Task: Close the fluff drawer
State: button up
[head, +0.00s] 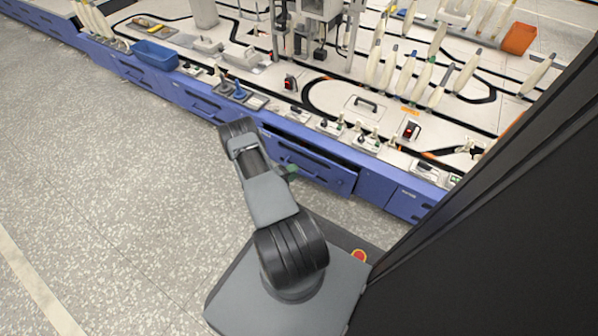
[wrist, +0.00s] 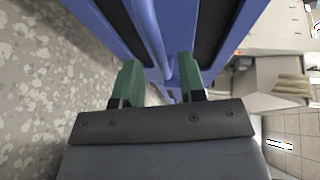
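A blue drawer (head: 320,172) in the bench front stands pulled out, with a dark gap along its top edge; I take it as the fluff drawer, though I cannot read its label. My gripper (head: 290,171) is close in front of its left part, mostly hidden by my arm. In the wrist view, my gripper (wrist: 159,78) has its two green fingers apart. A blue bar handle (wrist: 150,40) runs up the picture in line with the gap between them. I cannot tell whether the fingers touch it.
The blue bench runs along the back with more drawer fronts (head: 200,103). Its top carries bobbins, a blue bin (head: 155,55) and an orange bin (head: 519,38). A large dark panel fills the right side. The speckled floor (head: 100,160) at left is clear.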

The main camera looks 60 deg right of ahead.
jog(key=shift+b+x, duration=0.4)
jog(key=shift+x, duration=1.3)
grip_shut()
